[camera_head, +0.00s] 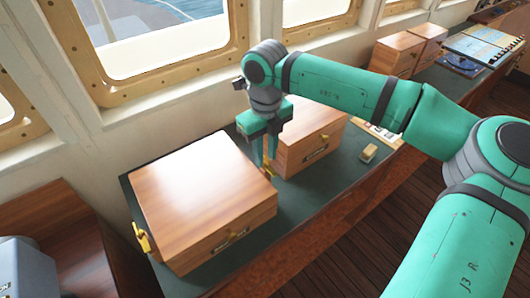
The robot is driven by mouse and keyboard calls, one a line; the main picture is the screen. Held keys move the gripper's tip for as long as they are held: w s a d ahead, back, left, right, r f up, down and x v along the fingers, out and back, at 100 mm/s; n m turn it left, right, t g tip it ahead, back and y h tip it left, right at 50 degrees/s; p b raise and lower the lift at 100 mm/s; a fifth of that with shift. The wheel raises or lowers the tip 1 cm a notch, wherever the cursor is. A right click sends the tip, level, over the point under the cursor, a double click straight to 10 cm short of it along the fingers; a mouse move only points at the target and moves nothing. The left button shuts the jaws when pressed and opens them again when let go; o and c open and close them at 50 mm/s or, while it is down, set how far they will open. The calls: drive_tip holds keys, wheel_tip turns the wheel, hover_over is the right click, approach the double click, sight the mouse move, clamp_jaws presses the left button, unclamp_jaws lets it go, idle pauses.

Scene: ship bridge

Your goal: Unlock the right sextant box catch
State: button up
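The sextant box (195,190) is a large reddish-brown wooden box at the front of the dark green counter top. Its lid is down. A brass catch (141,238) sits on its left side. The right catch (269,171), also brass, shows only in part at its right side, by my fingertips. My gripper (265,163) points down at the box's right side, and its two fingers appear a little apart at the right catch. I cannot tell whether they touch it or grip it, or how the catch is set.
A second wooden box (312,140) stands close behind my gripper, leaving a narrow gap. A small tan block (368,153) and a white card (381,136) lie beyond it. More wooden boxes (398,53) and a chart book (482,46) are farther back. Windows line the wall.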

sight(265, 157)
wheel_tip(265, 157, up, 11)
idle(0.5)
drive_tip(key=shift+f, duration=0.15)
